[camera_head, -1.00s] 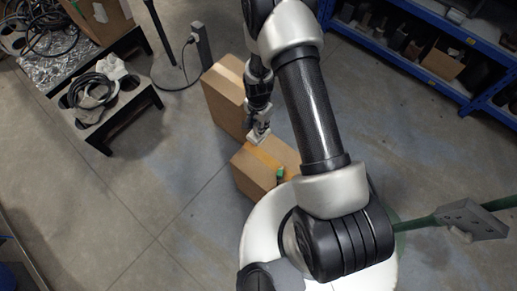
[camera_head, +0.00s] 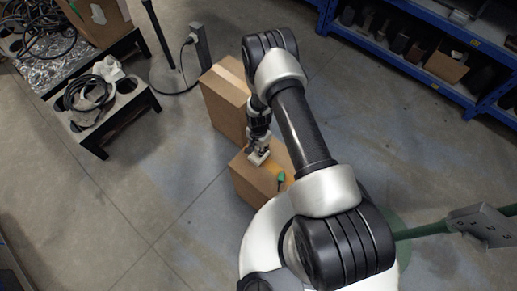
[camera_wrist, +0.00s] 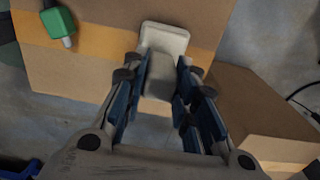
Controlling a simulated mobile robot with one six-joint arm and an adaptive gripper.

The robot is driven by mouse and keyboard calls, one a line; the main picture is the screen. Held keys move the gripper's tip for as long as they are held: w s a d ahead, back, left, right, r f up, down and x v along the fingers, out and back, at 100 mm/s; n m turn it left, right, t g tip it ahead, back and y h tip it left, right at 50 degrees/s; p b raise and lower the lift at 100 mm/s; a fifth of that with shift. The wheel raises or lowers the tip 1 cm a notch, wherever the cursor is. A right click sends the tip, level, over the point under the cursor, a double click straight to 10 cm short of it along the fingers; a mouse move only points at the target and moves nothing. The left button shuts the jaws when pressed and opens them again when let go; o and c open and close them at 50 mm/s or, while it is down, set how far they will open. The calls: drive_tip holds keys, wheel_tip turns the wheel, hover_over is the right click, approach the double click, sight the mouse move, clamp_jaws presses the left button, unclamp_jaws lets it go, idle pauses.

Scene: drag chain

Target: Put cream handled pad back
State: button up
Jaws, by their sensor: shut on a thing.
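The cream handled pad (camera_wrist: 165,38) is in my gripper (camera_wrist: 161,68), with the blue-lined fingers shut on its handle. In the wrist view the pad's flat end lies over the orange band on top of a cardboard box (camera_wrist: 85,75). In the head view my gripper (camera_head: 259,150) and the pad (camera_head: 258,158) are over the upper left part of the near box (camera_head: 250,183). I cannot tell whether the pad touches the box top. The fingers hide part of the handle.
A green-handled item (camera_head: 281,177) lies on the orange band, left of the pad in the wrist view (camera_wrist: 58,22). A second cardboard box (camera_head: 222,100) stands close behind. A black-legged stand (camera_head: 110,110) is at left and blue shelving (camera_head: 420,65) at upper right.

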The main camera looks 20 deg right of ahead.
drive_tip(key=shift+c, duration=0.3)
drive_tip(key=o, duration=1)
